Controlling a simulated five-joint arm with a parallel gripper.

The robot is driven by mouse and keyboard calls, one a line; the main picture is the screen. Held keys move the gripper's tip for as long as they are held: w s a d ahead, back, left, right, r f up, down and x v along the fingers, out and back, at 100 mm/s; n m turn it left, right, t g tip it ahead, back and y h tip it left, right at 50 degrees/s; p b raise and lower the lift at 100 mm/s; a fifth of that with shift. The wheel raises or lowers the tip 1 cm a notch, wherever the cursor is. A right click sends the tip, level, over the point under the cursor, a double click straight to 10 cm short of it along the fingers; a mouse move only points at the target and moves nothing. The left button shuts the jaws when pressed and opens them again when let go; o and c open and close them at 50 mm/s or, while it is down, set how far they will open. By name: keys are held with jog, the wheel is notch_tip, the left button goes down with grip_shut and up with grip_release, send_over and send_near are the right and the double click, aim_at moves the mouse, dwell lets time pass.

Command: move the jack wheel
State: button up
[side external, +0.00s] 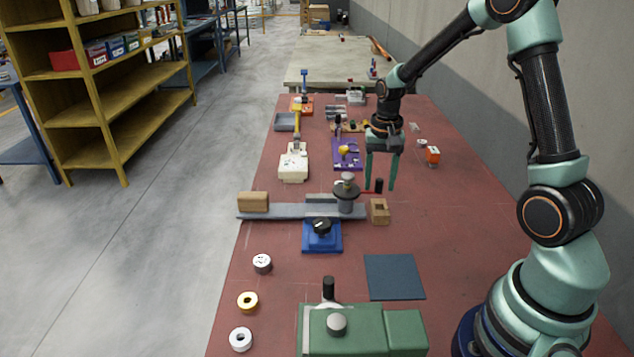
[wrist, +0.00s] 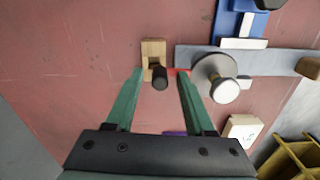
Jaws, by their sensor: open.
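The jack wheel appears to be the dark round disc (side external: 346,191) with a pale knob on top, standing by a grey bar; it also shows in the wrist view (wrist: 208,72). A thin red strip seems to run from the disc toward a black upright peg (side external: 379,185), also in the wrist view (wrist: 160,78). My gripper (side external: 379,188) is open and points down. In the wrist view, the peg appears between my fingertips (wrist: 160,72), with gaps on both sides. The right finger is close to the disc. I cannot tell whether the strip joins disc and peg.
A wooden block (side external: 380,211) with a notch sits by the peg. The grey bar (side external: 285,211) carries another wooden block (side external: 253,201). A blue base (side external: 322,240) with a black knob stands in front. Several fixtures stand behind; the table right of my gripper is mostly clear.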

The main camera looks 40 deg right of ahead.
grip_shut()
dwell(1.5)
